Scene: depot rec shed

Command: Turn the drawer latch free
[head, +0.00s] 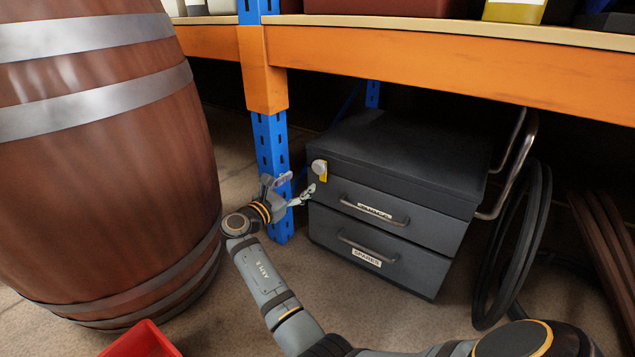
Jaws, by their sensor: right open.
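The drawer latch (319,168) is a pale grey knob on a yellow plate. It sits at the top left of the front of a dark grey two-drawer cabinet (410,150) on the floor under the shelf. Both drawers, the upper (352,205) and the lower (345,247), look shut. My right gripper (297,186) is open and empty, just left of and a little below the latch. A small gap shows between its fingers and the knob. My left gripper is not in view.
A blue rack post (271,140) stands close behind my right gripper. An orange shelf beam (440,65) runs above the cabinet. A large brown barrel (110,180) fills the left. A red bin (140,342) is at the bottom. Black hoops (520,245) stand right of the cabinet.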

